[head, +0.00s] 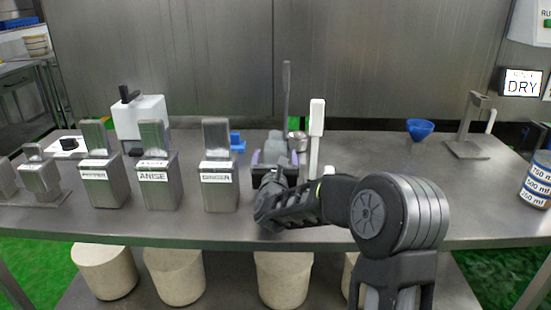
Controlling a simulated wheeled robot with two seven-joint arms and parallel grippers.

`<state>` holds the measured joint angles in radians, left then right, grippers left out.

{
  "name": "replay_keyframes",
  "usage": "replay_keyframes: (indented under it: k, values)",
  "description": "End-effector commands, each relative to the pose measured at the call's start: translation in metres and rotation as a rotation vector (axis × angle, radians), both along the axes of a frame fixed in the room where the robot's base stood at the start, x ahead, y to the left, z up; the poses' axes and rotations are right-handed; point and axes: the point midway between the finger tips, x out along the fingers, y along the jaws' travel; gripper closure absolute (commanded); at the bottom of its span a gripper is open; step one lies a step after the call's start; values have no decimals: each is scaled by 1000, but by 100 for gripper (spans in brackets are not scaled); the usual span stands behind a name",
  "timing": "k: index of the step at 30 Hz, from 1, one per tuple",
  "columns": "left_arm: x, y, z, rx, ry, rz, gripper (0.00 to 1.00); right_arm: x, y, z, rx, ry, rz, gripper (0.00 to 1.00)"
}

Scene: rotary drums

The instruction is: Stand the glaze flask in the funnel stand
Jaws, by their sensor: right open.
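My right gripper (274,160) reaches over the table from the front, with its black wrist and arm to the right of it. It is open; pale purple parts show on both sides of its front end. A grey, bottle-like shape (276,145), possibly the glaze flask, shows just beyond and between these parts. Its lower part is hidden by my gripper, and I cannot tell whether they touch. A blue funnel (420,127) is at the back right. A grey metal stand (467,148) with an upright post is right of it; I cannot tell which is the funnel stand. My left gripper is not in view.
Metal canisters labelled ANISE (158,190) and GINGER (219,190) stand left of my gripper, with others further left. A white upright post (316,125) and a small metal cup (297,141) are close by. The steel table (380,160) is mostly clear toward the funnel.

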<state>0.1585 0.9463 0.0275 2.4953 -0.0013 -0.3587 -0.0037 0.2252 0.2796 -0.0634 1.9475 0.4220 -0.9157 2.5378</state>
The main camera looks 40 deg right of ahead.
Motion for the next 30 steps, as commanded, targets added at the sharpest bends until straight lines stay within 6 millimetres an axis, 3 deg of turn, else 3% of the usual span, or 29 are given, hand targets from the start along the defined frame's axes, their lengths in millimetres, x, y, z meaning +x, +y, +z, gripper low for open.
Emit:
replay_keyframes:
  k: [12, 30]
  values:
    - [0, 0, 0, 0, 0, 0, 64, 0, 0, 0, 0, 0, 0, 16]
    - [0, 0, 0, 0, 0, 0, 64, 0, 0, 0, 0, 0, 0, 65]
